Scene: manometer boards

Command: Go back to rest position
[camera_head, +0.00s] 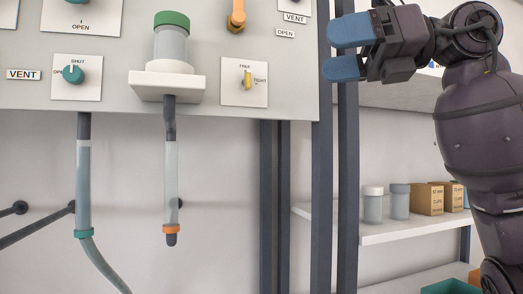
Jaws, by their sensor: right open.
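My right gripper (345,48) is at the upper right, in front of the dark upright posts and just right of the board's edge. Its two blue fingertips are apart, one above the other, pointing left, with nothing between them. It is clear of the board's fittings. My right arm comes in from the right edge. The grey manometer board (215,98) fills the upper left. My left gripper is out of view.
The board carries a green-capped cylinder (171,45) on a white bracket, a teal knob (73,70), a yellow lever (247,80) and an orange handle (237,16). Tubes (171,180) hang below. A white shelf (400,231) holds jars (372,207) and cardboard boxes (427,199).

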